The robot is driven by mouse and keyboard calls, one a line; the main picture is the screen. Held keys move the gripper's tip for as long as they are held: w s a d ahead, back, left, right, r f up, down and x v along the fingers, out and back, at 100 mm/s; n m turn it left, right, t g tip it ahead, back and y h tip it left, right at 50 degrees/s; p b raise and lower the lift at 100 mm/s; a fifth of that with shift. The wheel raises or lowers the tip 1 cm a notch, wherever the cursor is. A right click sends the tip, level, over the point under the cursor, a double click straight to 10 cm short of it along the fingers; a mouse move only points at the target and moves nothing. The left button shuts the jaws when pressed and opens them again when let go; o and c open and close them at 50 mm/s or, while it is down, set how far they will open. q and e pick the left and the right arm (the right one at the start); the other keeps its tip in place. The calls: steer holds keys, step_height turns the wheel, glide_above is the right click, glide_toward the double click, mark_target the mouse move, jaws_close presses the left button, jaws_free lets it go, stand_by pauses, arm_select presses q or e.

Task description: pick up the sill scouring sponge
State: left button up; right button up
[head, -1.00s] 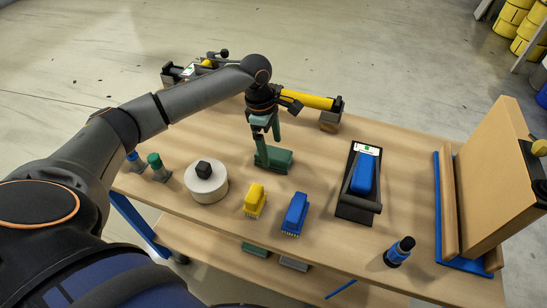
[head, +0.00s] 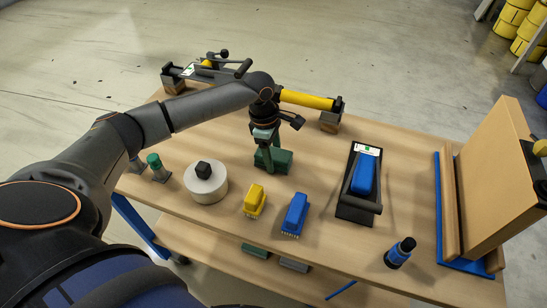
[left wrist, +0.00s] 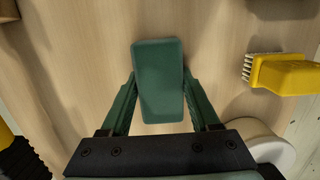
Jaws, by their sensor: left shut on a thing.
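The green scouring sponge (head: 283,157) is a dark green block lying on the wooden table, near the middle. My left gripper (head: 268,160) reaches down to it from above, its green fingers against the block. In the left wrist view the sponge (left wrist: 160,65) lies between the two fingers of my left gripper (left wrist: 160,85), which is shut on it. I cannot see a clear gap between the sponge and the table. My right gripper is not in view.
A yellow brush (head: 254,200) and a blue brush (head: 295,214) stand in front of the sponge. A white round block (head: 206,187) with a black cube is at left. A black tray (head: 353,208) holding a blue thing is at right. A yellow tube (head: 306,100) lies behind.

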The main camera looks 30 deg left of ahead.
mark_target(275, 154)
arm_select(q)
steer(key=c, duration=0.6)
steer(key=shift+o, duration=0.2)
steer(key=shift+r, duration=0.1)
steer(key=shift+r, duration=0.55)
step_height(275, 154, up, 2)
steer(key=shift+s+r, duration=0.1)
steer(key=shift+r, duration=0.1)
steer(key=s+d+r, duration=0.1)
steer(key=s+r, duration=0.2)
steer(key=s, duration=0.1)
steer(key=s+d+r+p, duration=0.1)
steer(key=s+d+r, duration=0.1)
steer(key=s+r, duration=0.1)
steer(key=s+d+r, duration=0.1)
steer(key=s+r, duration=0.2)
steer(key=s, duration=0.3)
steer(key=shift+d+r+p, duration=0.2)
steer(key=shift+p, duration=0.2)
